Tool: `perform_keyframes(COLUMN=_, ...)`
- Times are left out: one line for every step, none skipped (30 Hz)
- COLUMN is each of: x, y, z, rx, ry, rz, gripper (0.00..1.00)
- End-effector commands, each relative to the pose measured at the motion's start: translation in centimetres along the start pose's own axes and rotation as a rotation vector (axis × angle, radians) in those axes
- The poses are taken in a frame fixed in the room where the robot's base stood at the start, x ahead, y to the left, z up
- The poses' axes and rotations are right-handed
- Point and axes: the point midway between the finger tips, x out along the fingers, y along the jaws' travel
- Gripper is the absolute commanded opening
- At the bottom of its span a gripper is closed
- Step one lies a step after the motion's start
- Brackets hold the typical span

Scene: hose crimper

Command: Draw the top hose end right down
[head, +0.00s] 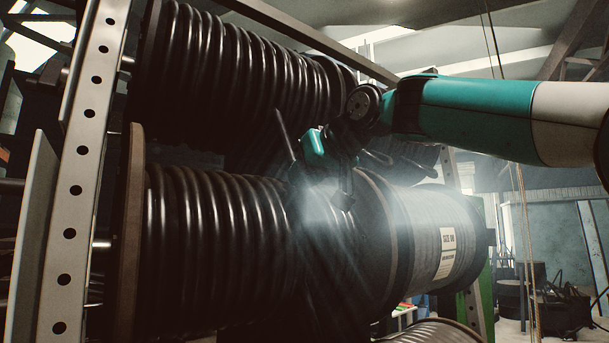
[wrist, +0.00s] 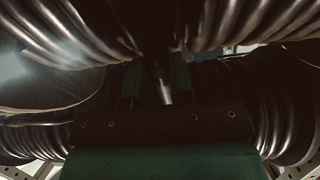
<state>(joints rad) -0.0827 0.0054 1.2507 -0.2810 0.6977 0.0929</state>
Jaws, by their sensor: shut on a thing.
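The top hose drum (head: 235,75), wound with glossy black hose, fills the upper left of the head view. A dark, straight length of hose (head: 284,132) slants down in front of it towards my gripper (head: 302,163). My gripper is between the top drum and the lower drum. In the wrist view the green fingers of my gripper (wrist: 154,80) are closed around the dark hose end (wrist: 162,88). The hose's lower tip is hard to make out in the dark and haze.
The lower drum (head: 215,235) of black hose lies close below my gripper. A grey drum (head: 437,235) with a label stands to its right. A perforated metal upright (head: 80,185) borders the left. More open floor shows at the far right.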

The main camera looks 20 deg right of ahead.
Motion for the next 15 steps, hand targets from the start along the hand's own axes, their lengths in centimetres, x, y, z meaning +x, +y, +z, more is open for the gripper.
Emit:
perform_keyframes(x=0.0, y=0.0, z=0.0, rx=0.001, ry=0.0, rz=0.001, gripper=0.0)
perform_keyframes(x=0.0, y=0.0, z=0.1, rx=0.001, ry=0.0, rz=0.001, gripper=0.0)
perform_keyframes(x=0.0, y=0.1, z=0.3, rx=0.001, ry=0.0, rz=0.001, gripper=0.0)
perform_keyframes(x=0.1, y=0.1, z=0.5, rx=0.001, ry=0.0, rz=0.001, gripper=0.0)
perform_keyframes(x=0.1, y=0.1, z=0.8, rx=0.001, ry=0.0, rz=0.001, gripper=0.0)
perform_keyframes(x=0.2, y=0.1, z=1.3, rx=0.001, ry=0.0, rz=0.001, gripper=0.0)
perform_keyframes(x=0.3, y=0.1, z=1.7, rx=0.001, ry=-0.001, rz=0.002, gripper=0.0)
perform_keyframes(x=0.4, y=0.2, z=2.1, rx=0.001, ry=-0.001, rz=0.002, gripper=0.0)
perform_keyframes(x=0.4, y=0.2, z=2.6, rx=0.002, ry=-0.002, rz=0.002, gripper=0.0)
perform_keyframes(x=0.5, y=0.3, z=3.0, rx=0.002, ry=-0.002, rz=0.003, gripper=0.0)
perform_keyframes(x=0.5, y=0.3, z=3.3, rx=0.002, ry=-0.003, rz=0.003, gripper=0.0)
perform_keyframes(x=0.5, y=0.3, z=3.5, rx=0.002, ry=-0.004, rz=0.003, gripper=0.0)
perform_keyframes(x=0.5, y=0.3, z=3.5, rx=0.002, ry=-0.004, rz=0.003, gripper=0.0)
perform_keyframes(x=0.4, y=0.3, z=3.5, rx=0.002, ry=-0.005, rz=0.003, gripper=0.0)
perform_keyframes(x=0.4, y=0.3, z=3.4, rx=0.002, ry=-0.006, rz=0.003, gripper=0.0)
